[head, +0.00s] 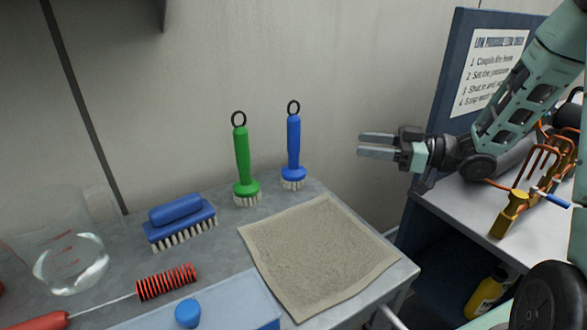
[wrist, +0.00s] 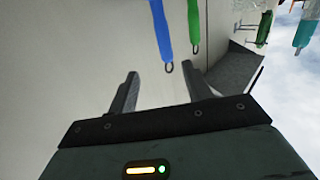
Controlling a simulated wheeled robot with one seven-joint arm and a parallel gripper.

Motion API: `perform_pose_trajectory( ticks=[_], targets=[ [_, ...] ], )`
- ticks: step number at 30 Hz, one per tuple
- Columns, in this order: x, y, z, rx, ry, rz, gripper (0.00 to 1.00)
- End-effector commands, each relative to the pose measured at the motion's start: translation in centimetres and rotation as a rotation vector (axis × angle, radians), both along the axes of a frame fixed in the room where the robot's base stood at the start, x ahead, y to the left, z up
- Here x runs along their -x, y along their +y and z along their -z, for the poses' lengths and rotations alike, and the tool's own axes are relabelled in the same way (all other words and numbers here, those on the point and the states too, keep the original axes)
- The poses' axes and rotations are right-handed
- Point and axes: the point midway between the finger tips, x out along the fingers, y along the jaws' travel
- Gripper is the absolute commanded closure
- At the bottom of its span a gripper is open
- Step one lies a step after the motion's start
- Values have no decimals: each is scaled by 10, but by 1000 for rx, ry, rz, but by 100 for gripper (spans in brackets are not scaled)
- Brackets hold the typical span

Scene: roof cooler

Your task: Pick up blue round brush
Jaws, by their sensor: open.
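The blue round brush (head: 293,146) stands upright on its white bristles near the back right of the grey table, with a black ring on top of its handle. In the wrist view its blue handle (wrist: 160,30) shows upside down, ring end just beyond the fingers. My gripper (head: 361,145) is open and empty, in the air to the right of the blue brush, fingers pointing left, apart from it. In the wrist view my gripper (wrist: 163,82) shows both fingers spread.
A green round brush (head: 243,165) stands just left of the blue one. A blue block brush (head: 180,222), a beige cloth (head: 315,250), a red bottle brush (head: 166,283) and a clear jug (head: 68,262) are on the table. The wall is close behind; a blue panel (head: 455,60) stands right.

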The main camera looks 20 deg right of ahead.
Motion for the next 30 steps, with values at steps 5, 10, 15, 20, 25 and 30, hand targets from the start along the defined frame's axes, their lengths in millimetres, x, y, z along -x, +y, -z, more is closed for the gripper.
perform_pose_trajectory(
  ticks=[5, 10, 15, 20, 25, 30],
  targets=[
    [-5, 11, -2, -25, -12, -19, 50],
    [-24, 42, -2, -24, -9, -20, 50],
    [-44, 71, -2, -22, -11, -19, 50],
    [-57, 91, -2, -22, -10, -17, 50],
    [-63, 99, -2, -21, -9, -15, 50],
    [-72, 118, -1, -23, -9, -18, 50]
  ],
)
